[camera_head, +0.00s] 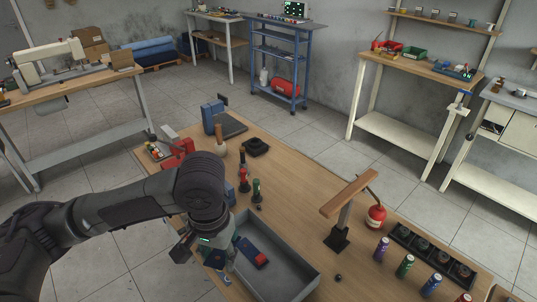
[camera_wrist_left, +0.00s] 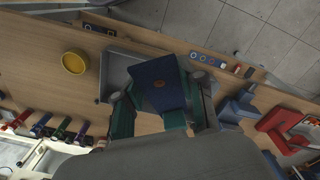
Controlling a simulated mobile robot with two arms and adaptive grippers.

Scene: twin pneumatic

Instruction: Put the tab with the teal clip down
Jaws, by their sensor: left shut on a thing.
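My left gripper (camera_head: 212,262) is low at the left wall of the grey tray (camera_head: 292,248), in the head view. A small dark blue piece shows at its fingertips, partly hidden by the gripper. In the left wrist view a flat navy tab (camera_wrist_left: 158,84) with a small orange mark lies between the fingers of my left gripper (camera_wrist_left: 163,118), which is shut on it. Dark teal parts show on both sides of the tab; I cannot tell the clip from the fingers. My right gripper is not in view.
Left of the tray's far end stand red and green-banded upright pieces (camera_head: 257,190).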

